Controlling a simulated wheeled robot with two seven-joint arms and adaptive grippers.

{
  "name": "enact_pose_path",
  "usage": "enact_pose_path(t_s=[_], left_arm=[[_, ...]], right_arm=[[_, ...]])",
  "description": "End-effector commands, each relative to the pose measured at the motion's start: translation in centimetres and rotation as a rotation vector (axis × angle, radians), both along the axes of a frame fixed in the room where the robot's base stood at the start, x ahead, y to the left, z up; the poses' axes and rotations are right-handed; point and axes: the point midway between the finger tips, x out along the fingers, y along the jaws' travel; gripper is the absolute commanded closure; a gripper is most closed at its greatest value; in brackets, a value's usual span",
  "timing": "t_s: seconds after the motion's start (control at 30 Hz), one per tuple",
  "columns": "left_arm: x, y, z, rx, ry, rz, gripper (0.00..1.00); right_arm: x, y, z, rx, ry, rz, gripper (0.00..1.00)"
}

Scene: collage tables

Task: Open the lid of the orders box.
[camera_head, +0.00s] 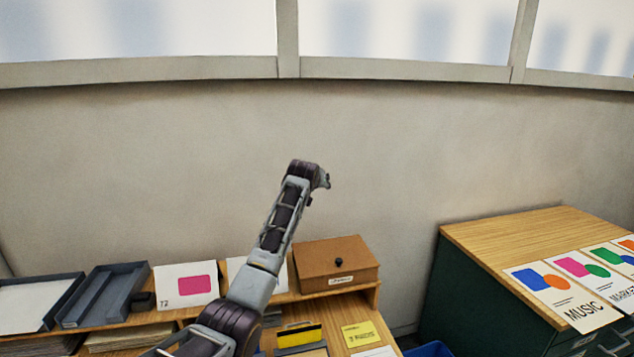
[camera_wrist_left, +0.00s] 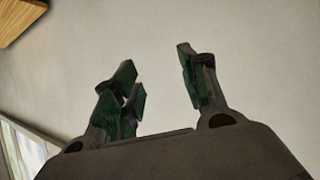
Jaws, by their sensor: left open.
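The orders box is most likely the brown box (camera_head: 336,263) on the raised wooden shelf in the head view. Its lid looks shut, with a dark knob near the front and a white label on the front face, too small to read. My left arm rises from the bottom, left of the box. My left gripper (camera_head: 323,178) is in the air above and slightly left of the box, apart from it. In the left wrist view the gripper (camera_wrist_left: 158,75) is open and empty, with plain wall behind it. My right gripper is not in view.
Dark grey trays (camera_head: 103,294) and a card with a pink shape (camera_head: 187,286) stand left on the shelf. A white card behind my arm is partly hidden. A yellow card (camera_head: 361,335) lies below the box. A green cabinet with a wooden top (camera_head: 500,238) stands right, bearing posters.

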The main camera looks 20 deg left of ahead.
Motion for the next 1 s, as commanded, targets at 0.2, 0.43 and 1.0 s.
enact_pose_path(t_s=[0.2,0.43,1.0], left_arm=[[-0.5,0.1,0.8,0.000,0.000,0.000,0.57],[-1.0,0.2,1.4,0.000,0.000,0.000,0.57],[-1.0,0.1,1.5,0.000,0.000,0.000,0.57]], right_arm=[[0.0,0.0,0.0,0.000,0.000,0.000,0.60],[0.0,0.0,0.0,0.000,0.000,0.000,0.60],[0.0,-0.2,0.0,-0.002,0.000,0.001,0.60]])
